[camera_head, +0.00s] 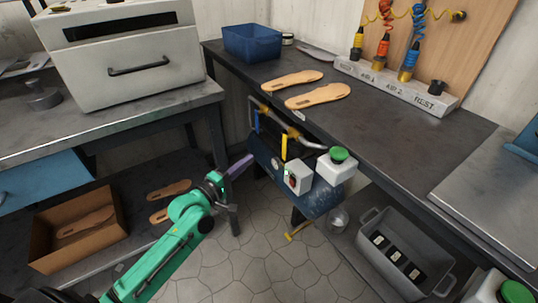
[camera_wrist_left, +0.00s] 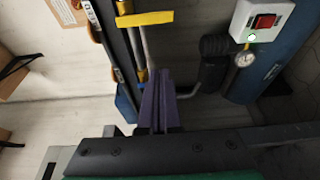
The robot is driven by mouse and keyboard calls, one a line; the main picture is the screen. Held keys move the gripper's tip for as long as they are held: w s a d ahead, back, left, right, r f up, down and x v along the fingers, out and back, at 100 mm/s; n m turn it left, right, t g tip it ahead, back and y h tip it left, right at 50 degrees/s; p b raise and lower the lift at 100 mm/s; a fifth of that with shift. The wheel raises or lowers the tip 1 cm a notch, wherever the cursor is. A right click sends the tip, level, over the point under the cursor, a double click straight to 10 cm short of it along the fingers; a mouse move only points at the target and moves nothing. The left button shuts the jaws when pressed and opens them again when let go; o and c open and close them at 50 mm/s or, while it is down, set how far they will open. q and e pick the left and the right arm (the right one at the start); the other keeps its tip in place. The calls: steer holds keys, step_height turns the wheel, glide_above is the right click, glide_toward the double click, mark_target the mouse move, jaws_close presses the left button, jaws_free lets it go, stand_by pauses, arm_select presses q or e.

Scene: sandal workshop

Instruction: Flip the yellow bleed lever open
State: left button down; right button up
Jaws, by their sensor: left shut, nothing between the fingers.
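The yellow bleed lever (camera_head: 284,147) hangs down from a valve on the pipe under the workbench. In the left wrist view the yellow lever (camera_wrist_left: 146,18) lies across the pipe, beyond the fingertips. A blue lever (camera_head: 257,121) hangs from the same pipe to its left; it also shows in the left wrist view (camera_wrist_left: 125,107). My left gripper (camera_head: 250,159) has purple fingers, shut and empty, to the left of the yellow lever and apart from it. The fingers also show in the left wrist view (camera_wrist_left: 161,72). My right gripper is out of view.
A blue tank (camera_head: 265,158) carries a switch box with a red switch (camera_head: 293,181). The workbench (camera_head: 400,123) overhangs the pipe. A gauge (camera_wrist_left: 245,59) shows in the left wrist view. A grey crate (camera_head: 372,250) stands lower right.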

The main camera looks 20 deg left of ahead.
arm_select(q)
steer(key=w+d+p, duration=0.1)
steer(key=w+d, duration=0.5)
steer(key=shift+w+d, duration=0.25)
steer(key=shift+w, duration=0.1)
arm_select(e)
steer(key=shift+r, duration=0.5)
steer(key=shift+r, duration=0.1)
arm_select(q)
steer(key=shift+s+d+n+p, duration=0.15)
steer(key=shift+n+p, duration=0.15)
steer(key=shift+p, duration=0.35)
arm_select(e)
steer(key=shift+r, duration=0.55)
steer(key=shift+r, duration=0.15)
